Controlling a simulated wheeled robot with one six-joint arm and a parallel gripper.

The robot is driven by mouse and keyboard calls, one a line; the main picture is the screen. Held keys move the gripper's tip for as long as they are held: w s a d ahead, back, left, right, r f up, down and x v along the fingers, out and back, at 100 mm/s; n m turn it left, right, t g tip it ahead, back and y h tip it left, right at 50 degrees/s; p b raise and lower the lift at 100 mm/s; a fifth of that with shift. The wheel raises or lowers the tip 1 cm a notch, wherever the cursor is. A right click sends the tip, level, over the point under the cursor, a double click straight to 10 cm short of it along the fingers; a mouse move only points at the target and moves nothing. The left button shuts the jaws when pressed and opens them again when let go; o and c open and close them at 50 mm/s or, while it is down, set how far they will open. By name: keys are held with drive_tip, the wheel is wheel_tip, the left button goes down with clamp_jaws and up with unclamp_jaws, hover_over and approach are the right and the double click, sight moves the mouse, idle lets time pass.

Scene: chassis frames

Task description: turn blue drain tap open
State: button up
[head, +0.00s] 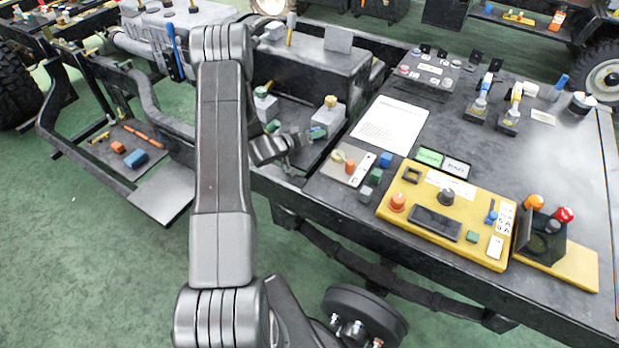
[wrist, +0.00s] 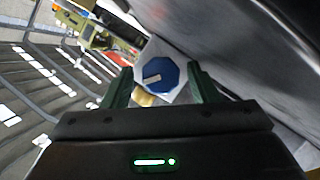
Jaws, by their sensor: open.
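The blue drain tap (wrist: 157,74) is an eight-sided blue knob with a white bar mark across its face. In the wrist view it lies between the tips of my gripper (wrist: 159,80), one green finger on each side. The fingers are apart; I cannot tell whether either touches the knob. The tap is only a small bluish patch there, largely hidden by the gripper.
A second small tank (head: 265,102) with a yellow cap stands to the left, with a green knob (head: 272,126) low on it. A dark box (head: 315,68) stands behind. The black bench (head: 560,150) with a yellow control panel (head: 405,216) is to the right.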

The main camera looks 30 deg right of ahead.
drive_tip(key=shift+f, duration=0.1)
drive_tip(key=shift+f+m+t+y+b, duration=0.1)
drive_tip(key=shift+m+t+y+b, duration=0.25)
drive_tip(key=shift+m+b, duration=0.6)
drive_tip(key=m+t+b, duration=0.1)
drive_tip(key=m+b, duration=0.1)
drive_tip(key=b, duration=0.2)
drive_tip(key=shift+s+t+y, duration=0.1)
drive_tip(key=shift+t+y, duration=0.15)
drive_tip(key=shift+y, duration=0.1)
drive_tip(key=m+t+b, duration=0.1)
drive_tip(key=b, duration=0.4)
drive_tip(key=m+t+y+b, duration=0.1)
drive_tip(key=m+b, duration=0.1)
drive_tip(key=b, duration=0.4)
drive_tip(key=shift+s+d, duration=0.1)
drive_tip(key=shift+d, duration=0.05)
